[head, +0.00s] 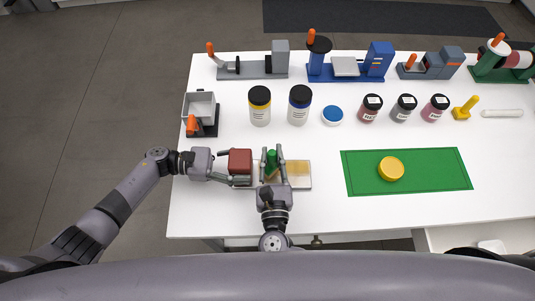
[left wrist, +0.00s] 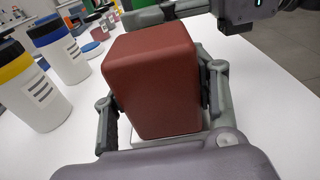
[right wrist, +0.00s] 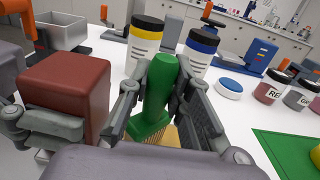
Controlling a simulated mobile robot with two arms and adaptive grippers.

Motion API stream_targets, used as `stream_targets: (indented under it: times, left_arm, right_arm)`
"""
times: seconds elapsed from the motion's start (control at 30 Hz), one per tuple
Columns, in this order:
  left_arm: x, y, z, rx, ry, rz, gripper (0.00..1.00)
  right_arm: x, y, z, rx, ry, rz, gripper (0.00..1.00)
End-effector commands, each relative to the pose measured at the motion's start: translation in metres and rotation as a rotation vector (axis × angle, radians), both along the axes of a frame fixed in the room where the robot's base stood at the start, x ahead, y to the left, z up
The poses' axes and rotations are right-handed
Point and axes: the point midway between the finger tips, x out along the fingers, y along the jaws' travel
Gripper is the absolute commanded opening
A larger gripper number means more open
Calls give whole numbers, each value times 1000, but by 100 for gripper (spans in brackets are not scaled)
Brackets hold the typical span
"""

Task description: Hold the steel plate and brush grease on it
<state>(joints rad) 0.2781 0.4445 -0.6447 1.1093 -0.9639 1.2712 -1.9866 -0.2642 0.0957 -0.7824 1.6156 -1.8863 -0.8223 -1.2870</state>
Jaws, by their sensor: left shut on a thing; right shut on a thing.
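The steel plate (head: 305,183) lies flat near the table's front edge, with a yellowish grease patch on its right part. A red-brown block (head: 240,160) stands at the plate's left end; it also shows in the left wrist view (left wrist: 155,80). My left gripper (head: 238,168) is shut on this block, one finger on each side. My right gripper (head: 272,153) is shut on the green brush (right wrist: 158,95). The brush is upright over the plate, its pale bristles (right wrist: 168,137) pointing down. I cannot tell whether they touch the plate.
A grey box with an orange handle (head: 201,107) stands behind my left gripper. Yellow-banded (head: 260,105) and blue-banded (head: 299,104) jars stand behind the plate. A green mat (head: 440,170) with a yellow lid (head: 391,169) lies to the right. Small jars and clamp devices line the back.

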Motion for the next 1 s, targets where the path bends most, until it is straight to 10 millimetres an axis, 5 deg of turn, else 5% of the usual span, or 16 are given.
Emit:
stream_targets:
  times: [1.0]
  left_arm:
    - [-5, 2, -9, 18, 9, -3, 11]
  right_arm:
    - [-12, -67, -2, -1, 1, -1, 0]
